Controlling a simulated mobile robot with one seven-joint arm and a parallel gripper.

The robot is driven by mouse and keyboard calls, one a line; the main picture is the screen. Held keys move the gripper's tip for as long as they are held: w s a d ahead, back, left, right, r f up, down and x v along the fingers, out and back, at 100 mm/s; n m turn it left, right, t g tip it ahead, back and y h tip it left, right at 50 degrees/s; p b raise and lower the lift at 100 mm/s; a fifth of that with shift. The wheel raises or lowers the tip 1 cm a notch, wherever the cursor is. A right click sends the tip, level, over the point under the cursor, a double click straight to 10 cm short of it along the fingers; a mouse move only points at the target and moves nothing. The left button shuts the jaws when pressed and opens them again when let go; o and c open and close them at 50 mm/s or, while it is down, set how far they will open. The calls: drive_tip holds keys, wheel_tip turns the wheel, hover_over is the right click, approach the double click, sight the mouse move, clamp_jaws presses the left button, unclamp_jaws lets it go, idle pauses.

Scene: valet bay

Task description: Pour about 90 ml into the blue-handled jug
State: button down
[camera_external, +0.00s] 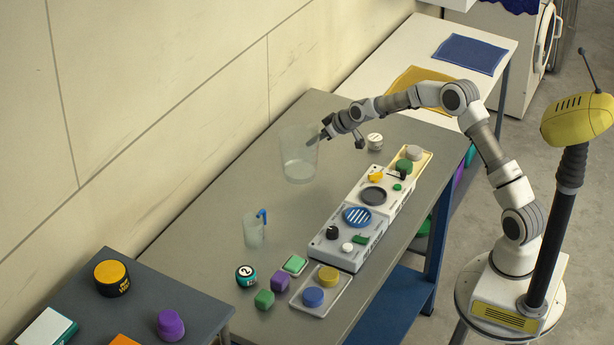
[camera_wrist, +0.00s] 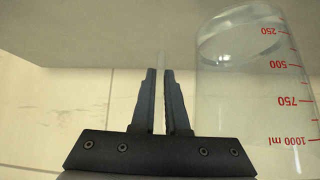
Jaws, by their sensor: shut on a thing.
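A large clear measuring jug (camera_external: 299,160) stands upright at the far part of the grey table; I cannot tell whether its base touches the top. In the wrist view the jug (camera_wrist: 245,95) is at the right, upside down in the picture, with red marks from 250 to 1000 ml. A clear rim or liquid line shows near the 250 mark. My gripper (camera_external: 325,134) is at the jug's right side; in the wrist view the gripper (camera_wrist: 160,75) is shut on a thin clear piece, apparently its handle. The small blue-handled jug (camera_external: 253,231) stands upright nearer the front, apart from it.
A long panel with dials and buttons (camera_external: 345,245) runs along the table's right side. A white-topped round pot (camera_external: 375,140) stands near my gripper. Several coloured blocks and a tray (camera_external: 322,308) lie at the near end. The table between the two jugs is clear.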

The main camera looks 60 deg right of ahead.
sight(289, 157)
drive_tip(key=shift+n+y, duration=0.6)
drive_tip(key=shift+n, duration=0.1)
drive_tip(key=a+f+p, duration=0.1)
drive_tip(key=a, duration=0.2)
drive_tip(key=w+a+f+p, duration=0.1)
drive_tip(key=a, duration=0.3)
drive_tip(key=w+a+f+p, duration=0.1)
drive_tip(key=a, duration=0.3)
drive_tip(key=shift+w+a+f, duration=0.15)
drive_tip(key=shift+a, duration=0.1)
drive_tip(key=shift+a+r+n+h+p, duration=0.25)
drive_tip(key=shift+r+h+p, duration=0.15)
drive_tip(key=shift+r, duration=0.3)
drive_tip(key=shift+a+r+n+h+p, duration=0.3)
drive_tip(key=shift+r+h, duration=0.1)
drive_tip(key=shift+r, duration=0.25)
drive_tip(key=shift+a+r+n+t+h, duration=0.4)
drive_tip(key=shift+a+r+h, duration=0.1)
drive_tip(key=shift+r+h, duration=0.3)
drive_tip(key=shift+s+a+r+n+h, duration=0.25)
drive_tip(key=shift+a+r+h, duration=0.25)
drive_tip(key=shift+a+r, duration=0.2)
drive_tip(key=a+r+n+t+h, duration=0.2)
drive_tip(key=a+r+n+h, duration=0.1)
drive_tip(key=r, duration=0.5)
drive_tip(key=shift+s+a+h, duration=0.3)
drive_tip(key=shift+a+h, duration=0.6)
drive_tip(key=shift+a, duration=0.35)
drive_tip(key=shift+a, duration=0.15)
